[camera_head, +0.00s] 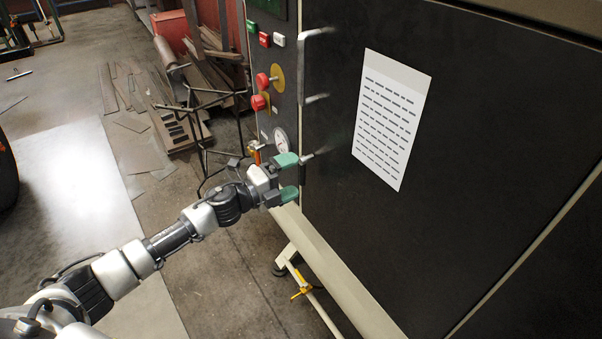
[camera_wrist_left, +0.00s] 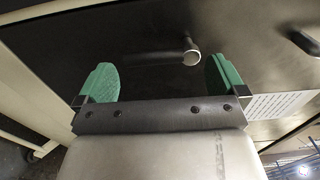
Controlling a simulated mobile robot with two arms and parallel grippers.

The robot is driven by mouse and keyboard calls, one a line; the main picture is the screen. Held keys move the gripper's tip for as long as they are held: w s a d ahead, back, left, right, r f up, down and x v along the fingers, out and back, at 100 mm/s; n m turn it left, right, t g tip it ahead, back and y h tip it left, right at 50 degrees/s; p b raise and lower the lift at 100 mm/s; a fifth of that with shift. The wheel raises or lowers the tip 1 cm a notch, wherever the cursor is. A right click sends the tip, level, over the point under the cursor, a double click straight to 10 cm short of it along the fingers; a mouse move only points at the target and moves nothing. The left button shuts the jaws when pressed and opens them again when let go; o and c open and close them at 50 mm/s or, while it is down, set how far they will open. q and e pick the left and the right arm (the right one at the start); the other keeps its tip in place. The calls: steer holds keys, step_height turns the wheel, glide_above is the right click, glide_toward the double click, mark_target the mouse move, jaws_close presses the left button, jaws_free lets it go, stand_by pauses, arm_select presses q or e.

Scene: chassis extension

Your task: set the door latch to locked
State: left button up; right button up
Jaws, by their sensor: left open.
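The dark cabinet door (camera_head: 460,170) fills the right of the head view. A small latch (camera_head: 308,157) with a metal tip sticks out near the door's left edge, low down. My right gripper is not in view.
A metal door handle (camera_head: 302,65) stands out above the latch. Left of it is a control panel with red buttons (camera_head: 262,80) and a gauge (camera_head: 281,141). A printed sheet (camera_head: 392,118) is on the door. Scrap boards (camera_head: 165,105) lie on the floor behind.

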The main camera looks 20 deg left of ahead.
arm_select(q)
steer(key=b+v, duration=0.1)
steer(key=v, duration=0.6)
steer(key=shift+f, duration=0.1)
